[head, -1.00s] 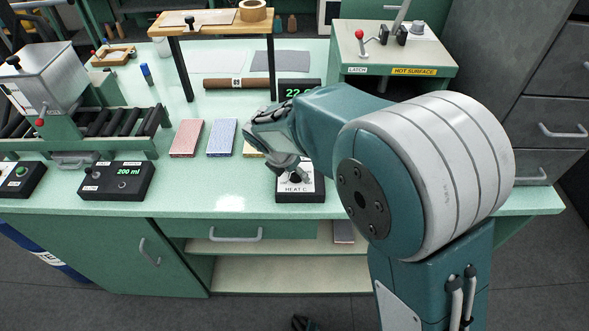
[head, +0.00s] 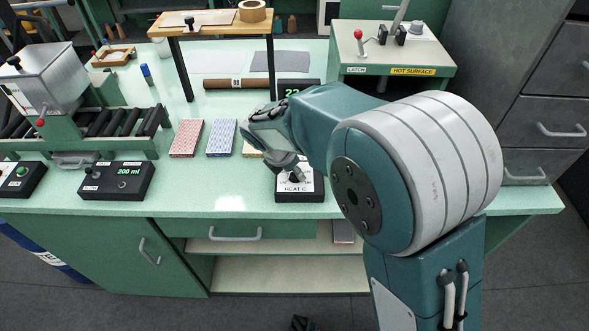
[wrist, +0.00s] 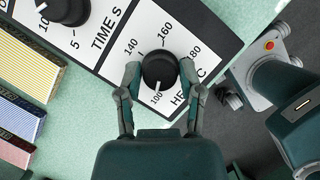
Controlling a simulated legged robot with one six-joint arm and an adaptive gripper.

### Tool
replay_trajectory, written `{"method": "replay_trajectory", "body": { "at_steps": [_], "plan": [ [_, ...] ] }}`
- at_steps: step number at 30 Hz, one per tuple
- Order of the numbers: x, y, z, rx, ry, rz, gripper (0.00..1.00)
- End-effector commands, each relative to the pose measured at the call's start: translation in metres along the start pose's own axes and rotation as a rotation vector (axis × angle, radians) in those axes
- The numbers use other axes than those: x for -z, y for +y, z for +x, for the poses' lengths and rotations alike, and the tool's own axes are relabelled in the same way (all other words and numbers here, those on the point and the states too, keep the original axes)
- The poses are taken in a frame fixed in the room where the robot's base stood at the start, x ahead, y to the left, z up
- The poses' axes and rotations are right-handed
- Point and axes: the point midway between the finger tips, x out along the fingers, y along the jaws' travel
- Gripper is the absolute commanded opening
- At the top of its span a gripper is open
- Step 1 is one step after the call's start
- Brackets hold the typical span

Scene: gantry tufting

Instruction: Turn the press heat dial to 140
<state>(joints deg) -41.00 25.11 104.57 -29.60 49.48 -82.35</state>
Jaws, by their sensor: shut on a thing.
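The press heat dial is a round black knob (wrist: 160,70) on a white panel marked HEAT C. In the wrist view, 100, 140, 160 and 180 stand around it; a light mark on the knob seems to face 100, but is too small to be sure. My gripper (wrist: 160,74) is shut on the heat dial, one finger on each side. In the head view my gripper (head: 285,166) reaches down onto the heat control box (head: 299,195) at the bench's front edge, and the dial is mostly hidden.
A TIME S dial (wrist: 68,9) sits on the same panel. Pink (head: 187,138) and blue (head: 222,137) blocks lie left of my gripper. The press with a HOT SURFACE label (head: 413,71) stands behind my arm.

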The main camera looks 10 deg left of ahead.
Motion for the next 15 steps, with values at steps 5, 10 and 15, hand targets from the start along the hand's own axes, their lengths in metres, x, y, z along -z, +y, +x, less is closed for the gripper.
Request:
{"method": "replay_trajectory", "body": {
  "at_steps": [5, 10, 15],
  "plan": [
    [0.0012, 0.001, 0.0023, 0.051, 0.002, 0.119, 0.01],
    [0.0013, 0.0013, 0.0028, 0.112, 0.002, 0.265, 0.01],
    [0.0012, 0.0019, 0.003, 0.173, 0.002, 0.415, 0.01]
  ]
}}
